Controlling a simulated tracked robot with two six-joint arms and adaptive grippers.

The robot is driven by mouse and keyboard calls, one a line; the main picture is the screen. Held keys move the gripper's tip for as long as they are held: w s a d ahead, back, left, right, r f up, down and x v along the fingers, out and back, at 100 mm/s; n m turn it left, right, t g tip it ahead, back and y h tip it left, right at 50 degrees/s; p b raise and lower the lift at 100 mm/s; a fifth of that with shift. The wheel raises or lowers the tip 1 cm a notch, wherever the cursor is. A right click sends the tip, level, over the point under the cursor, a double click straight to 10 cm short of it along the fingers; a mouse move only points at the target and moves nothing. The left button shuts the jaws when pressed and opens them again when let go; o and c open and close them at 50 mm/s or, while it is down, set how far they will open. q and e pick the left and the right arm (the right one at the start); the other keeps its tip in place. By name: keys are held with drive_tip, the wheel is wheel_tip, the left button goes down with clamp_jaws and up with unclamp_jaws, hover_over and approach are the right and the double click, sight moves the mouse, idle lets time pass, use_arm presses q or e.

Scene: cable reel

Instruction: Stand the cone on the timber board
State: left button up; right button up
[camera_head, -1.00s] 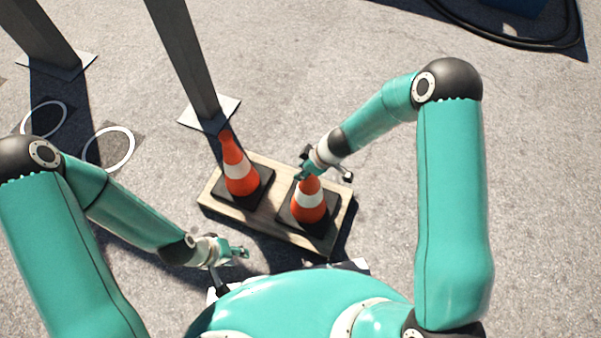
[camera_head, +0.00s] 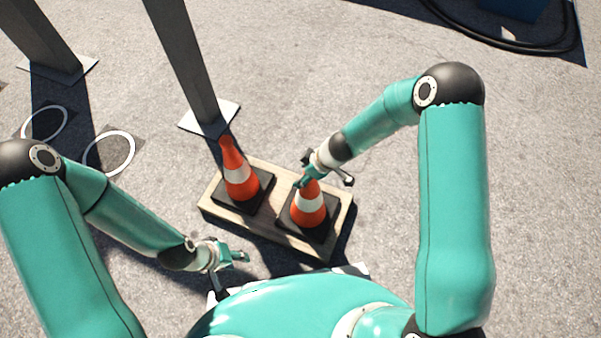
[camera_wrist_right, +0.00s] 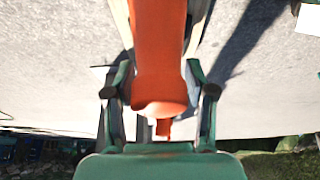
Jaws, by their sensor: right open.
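Two orange cones with white bands and black square bases stand upright on the timber board (camera_head: 272,232). The left cone (camera_head: 233,160) is near the board's left end, and the right cone (camera_head: 309,207) is near its right end. My right gripper (camera_head: 304,183) is at the top of the right cone. In the right wrist view, the orange cone (camera_wrist_right: 160,60) lies between the open fingers of my right gripper (camera_wrist_right: 160,100); whether either finger touches it I cannot tell. My left gripper (camera_head: 240,257) is empty, low in front of the board's left part; its finger opening is too small to judge.
Two grey posts (camera_head: 190,65) with square foot plates stand behind the board, at the left. White rings (camera_head: 109,153) lie on the ground at the left. A black hose (camera_head: 500,38) lies at the top right. The ground right of the board is clear.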

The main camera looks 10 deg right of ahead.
drive_tip(key=p+v, duration=0.5)
drive_tip(key=v, duration=0.5)
drive_tip(key=s+f+m+g, duration=0.1)
drive_tip(key=s+f+m, duration=0.1)
drive_tip(key=s+m, duration=0.4)
drive_tip(key=s+a+f+m+g+p, duration=0.1)
drive_tip(key=s+f+m, duration=0.1)
drive_tip(key=s+m, duration=0.5)
drive_tip(key=s, duration=0.5)
drive_tip(key=shift+a+f, duration=0.15)
drive_tip(key=shift+f, duration=0.25)
drive_tip(key=shift+r, duration=0.1)
